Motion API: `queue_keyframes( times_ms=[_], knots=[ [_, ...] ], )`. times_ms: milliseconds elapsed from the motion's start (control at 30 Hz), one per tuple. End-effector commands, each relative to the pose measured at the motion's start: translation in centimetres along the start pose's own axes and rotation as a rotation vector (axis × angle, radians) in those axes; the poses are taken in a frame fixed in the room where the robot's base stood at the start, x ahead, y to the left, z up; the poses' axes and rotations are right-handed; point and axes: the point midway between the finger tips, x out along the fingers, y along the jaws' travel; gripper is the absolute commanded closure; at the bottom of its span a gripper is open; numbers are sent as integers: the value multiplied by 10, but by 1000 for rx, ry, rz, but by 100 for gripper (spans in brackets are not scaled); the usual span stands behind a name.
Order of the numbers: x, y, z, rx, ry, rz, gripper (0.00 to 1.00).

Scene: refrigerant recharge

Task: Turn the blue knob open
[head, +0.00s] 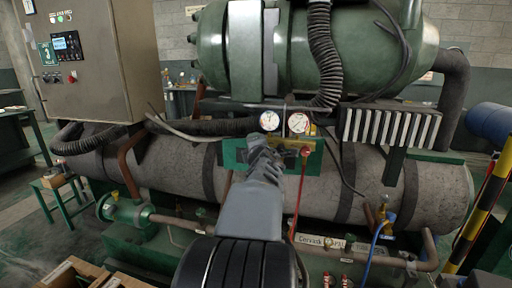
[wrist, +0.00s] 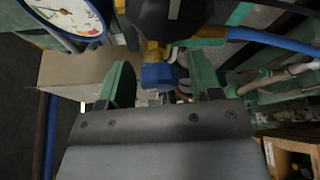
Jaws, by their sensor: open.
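The blue knob (wrist: 158,76) shows in the middle of the wrist view, below a yellow brass fitting (wrist: 154,50). My gripper (wrist: 160,65) is open. Its two green fingers stand to the left and right of the knob, with a visible gap on each side. I cannot tell how deep the knob lies between them. In the head view my arm reaches to the gauge manifold under the compressor, and the knob is hidden behind it. The manifold has a left gauge (head: 269,121) and a right gauge (head: 298,122); one gauge shows at the upper left of the wrist view.
A red hose (head: 299,195) hangs from the manifold's right side, close to my arm. A blue hose (wrist: 270,38) runs to the right in the wrist view. The large grey tank (head: 335,185) lies behind, with the control cabinet (head: 95,60) at left.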

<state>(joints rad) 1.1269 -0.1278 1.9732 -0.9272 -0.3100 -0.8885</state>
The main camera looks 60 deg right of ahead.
Motion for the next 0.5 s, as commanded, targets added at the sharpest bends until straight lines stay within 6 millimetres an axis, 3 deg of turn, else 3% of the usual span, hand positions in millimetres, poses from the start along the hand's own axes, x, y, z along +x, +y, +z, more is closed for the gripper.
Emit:
queue_keyframes(
  times_ms=[233,500],
  knots=[
    [-15,2,1,0,-2,2,41],
    [-70,5,1,-1,-3,3,41]
  ],
)
